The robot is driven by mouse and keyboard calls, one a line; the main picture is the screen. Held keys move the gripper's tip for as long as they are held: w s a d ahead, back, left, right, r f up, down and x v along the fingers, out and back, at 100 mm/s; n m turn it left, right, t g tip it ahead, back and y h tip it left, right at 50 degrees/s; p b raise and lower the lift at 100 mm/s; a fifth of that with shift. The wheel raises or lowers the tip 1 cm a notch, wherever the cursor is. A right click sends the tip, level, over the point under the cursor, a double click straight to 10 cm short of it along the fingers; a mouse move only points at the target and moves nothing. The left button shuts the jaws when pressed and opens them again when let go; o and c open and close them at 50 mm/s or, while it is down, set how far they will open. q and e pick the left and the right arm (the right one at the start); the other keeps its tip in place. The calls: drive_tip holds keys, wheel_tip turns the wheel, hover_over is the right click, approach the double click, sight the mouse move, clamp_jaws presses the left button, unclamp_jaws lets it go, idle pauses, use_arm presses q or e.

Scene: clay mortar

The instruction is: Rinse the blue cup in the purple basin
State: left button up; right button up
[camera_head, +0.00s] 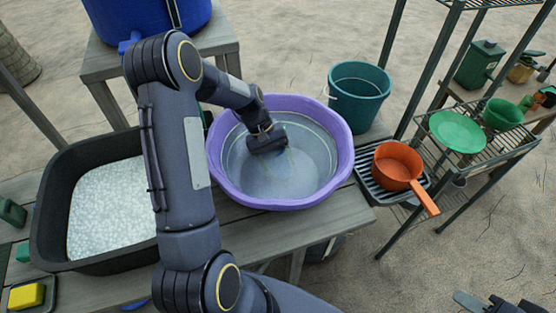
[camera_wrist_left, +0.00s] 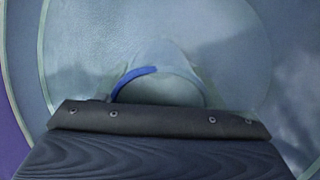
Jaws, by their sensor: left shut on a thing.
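The purple basin (camera_head: 343,160) stands on the wooden bench and holds cloudy water (camera_head: 285,180). My left arm reaches over the bench, and its gripper (camera_head: 268,145) is down inside the basin near the water. In the left wrist view the blue cup (camera_wrist_left: 133,76) shows only as a blue curved rim just beyond the gripper (camera_wrist_left: 160,105). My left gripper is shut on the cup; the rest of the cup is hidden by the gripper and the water. My right gripper (camera_head: 485,302) is partly in view at the bottom right edge, away from the basin.
A black tub (camera_head: 50,205) of pale, bubbly contents stands left of the basin. A teal bucket (camera_head: 358,95) is behind right. An orange pan (camera_head: 398,160) sits on a dark rack (camera_head: 366,180) at right. A yellow sponge (camera_head: 26,296) lies front left.

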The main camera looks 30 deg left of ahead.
use_arm(q)
drive_tip(key=shift+s+a, duration=0.35)
drive_tip(key=shift+a, duration=0.15)
drive_tip(key=shift+w+d, duration=0.35)
drive_tip(key=shift+d, duration=0.2)
drive_tip(key=shift+w+d, duration=0.35)
drive_tip(key=shift+d, duration=0.2)
drive_tip(key=shift+s+a, duration=0.35)
drive_tip(key=shift+a, duration=0.25)
drive_tip(key=shift+s+a, duration=0.35)
drive_tip(key=shift+a, duration=0.2)
drive_tip(key=shift+w+d, duration=0.35)
drive_tip(key=shift+d, duration=0.2)
drive_tip(key=shift+w+d, duration=0.35)
drive_tip(key=shift+d, duration=0.2)
drive_tip(key=shift+s+a, duration=0.35)
drive_tip(key=shift+a, duration=0.2)
drive_tip(key=shift+s+a, duration=0.35)
drive_tip(key=shift+a, duration=0.2)
drive_tip(key=shift+w+d, duration=0.35)
drive_tip(key=shift+d, duration=0.25)
wheel_tip(320, 180, up, 20)
drive_tip(key=p, duration=1.4)
drive_tip(key=shift+f, duration=0.15)
